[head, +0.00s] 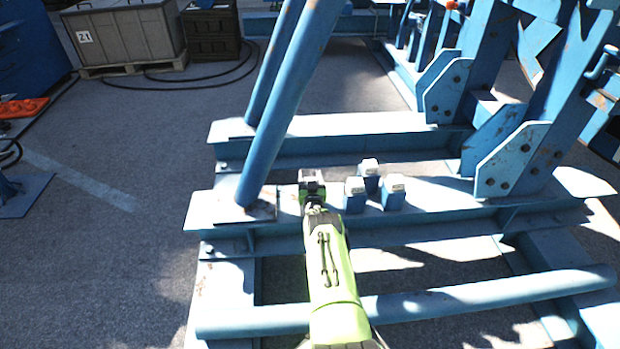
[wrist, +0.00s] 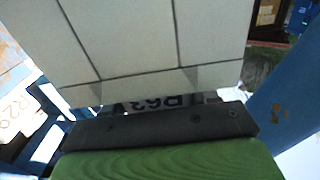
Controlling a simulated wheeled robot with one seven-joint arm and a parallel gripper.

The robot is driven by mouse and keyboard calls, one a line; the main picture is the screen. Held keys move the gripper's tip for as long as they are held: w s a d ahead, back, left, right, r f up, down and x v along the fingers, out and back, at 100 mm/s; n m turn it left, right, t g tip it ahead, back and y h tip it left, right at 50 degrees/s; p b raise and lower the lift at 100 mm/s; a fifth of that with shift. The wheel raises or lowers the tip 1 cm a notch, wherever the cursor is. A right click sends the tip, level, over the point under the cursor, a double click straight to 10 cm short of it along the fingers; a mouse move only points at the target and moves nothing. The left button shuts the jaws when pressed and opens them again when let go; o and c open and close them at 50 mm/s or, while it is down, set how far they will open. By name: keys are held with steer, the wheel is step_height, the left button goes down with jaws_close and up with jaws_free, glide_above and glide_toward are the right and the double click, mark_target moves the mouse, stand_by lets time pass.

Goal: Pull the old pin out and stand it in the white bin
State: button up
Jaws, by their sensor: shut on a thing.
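My gripper (head: 312,186) is shut at the end of my green arm, over the blue frame's near crossbeam. In the wrist view, a large pale grooved surface (wrist: 150,40) fills the top above a dark bar. Dark lettering shows between the two, upside down and partly covered. The gripped thing is mostly hidden, and I cannot tell whether it is the old pin. Three small blue posts with white tops stand right of my gripper: a left one (head: 355,195), a rear one (head: 370,176) and a right one (head: 393,193). I cannot make out a white bin.
A slanted blue tube (head: 272,125) rises close to the left of my gripper. Blue uprights (head: 510,160) stand at the right. A round blue bar (head: 440,299) crosses in front, under my arm. A grey crate (head: 125,35) stands at the back left. The left floor is mostly clear.

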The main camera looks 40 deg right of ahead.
steer(key=shift+r, duration=0.1)
steer(key=o, duration=1.5)
steer(key=p+v, duration=0.8)
steer(key=v, duration=0.7)
steer(key=shift+s+a, duration=0.25)
steer(key=shift+s, duration=0.05)
